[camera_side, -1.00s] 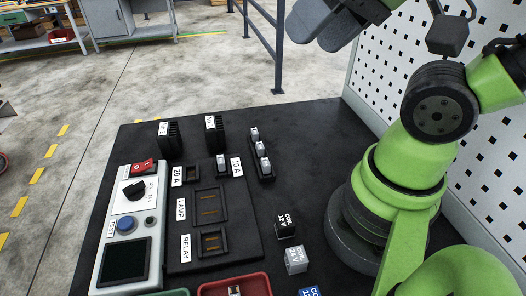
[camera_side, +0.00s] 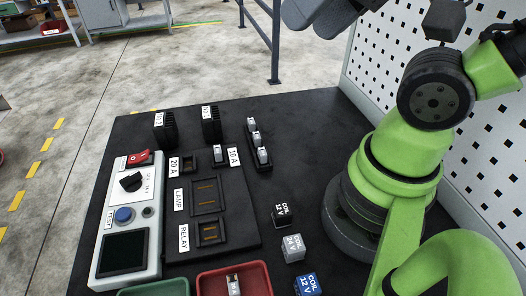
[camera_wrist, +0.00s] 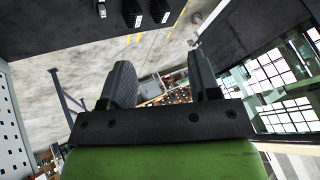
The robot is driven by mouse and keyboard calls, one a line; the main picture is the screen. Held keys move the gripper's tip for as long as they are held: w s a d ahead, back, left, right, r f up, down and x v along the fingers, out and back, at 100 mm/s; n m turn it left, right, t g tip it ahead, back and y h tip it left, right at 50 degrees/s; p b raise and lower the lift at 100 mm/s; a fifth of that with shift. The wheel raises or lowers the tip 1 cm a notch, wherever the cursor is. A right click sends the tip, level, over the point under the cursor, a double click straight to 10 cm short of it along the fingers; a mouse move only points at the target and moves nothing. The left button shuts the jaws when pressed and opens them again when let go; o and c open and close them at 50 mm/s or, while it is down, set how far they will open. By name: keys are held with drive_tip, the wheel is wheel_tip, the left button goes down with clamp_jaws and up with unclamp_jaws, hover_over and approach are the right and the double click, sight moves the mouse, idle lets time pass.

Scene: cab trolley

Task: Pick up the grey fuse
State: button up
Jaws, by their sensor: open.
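Several light grey-white fuses are in view. A row stands in a black holder on the table, with one fuse (camera_side: 257,140) at its middle. Another fuse (camera_side: 217,154) sits in the 10 A slot of the black panel. A further pale fuse-like piece (camera_side: 233,285) lies in the red bin. I cannot tell which one is the grey fuse. My gripper (camera_side: 316,12) is high above the table, partly cut off at the top of the side view. In the wrist view my gripper (camera_wrist: 162,76) has its fingers apart, with nothing between them.
Two black finned blocks (camera_side: 165,130) stand behind the panel. Black, grey and blue coil cubes (camera_side: 292,247) stand at front right. The red bin (camera_side: 262,280) and a green bin are at the front edge. A control box (camera_side: 128,215) is at left. The back right table is clear.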

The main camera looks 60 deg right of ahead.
idle(0.3)
drive_tip(key=shift+c, duration=0.9)
drive_tip(key=m+g+h, duration=0.2)
drive_tip(key=m+g, duration=0.3)
drive_tip(key=g, duration=0.2)
hover_over(262, 150)
drive_tip(key=f, duration=2.3)
drive_tip(key=shift+s+a+f, duration=0.1)
drive_tip(key=shift+a+f, duration=0.15)
drive_tip(key=shift+f, duration=0.15)
drive_tip(key=shift+d+f, duration=0.15)
drive_tip(key=shift+f, duration=1.2)
drive_tip(key=shift+d+f, duration=0.15)
drive_tip(key=shift+f, duration=1.2)
clamp_jaws()
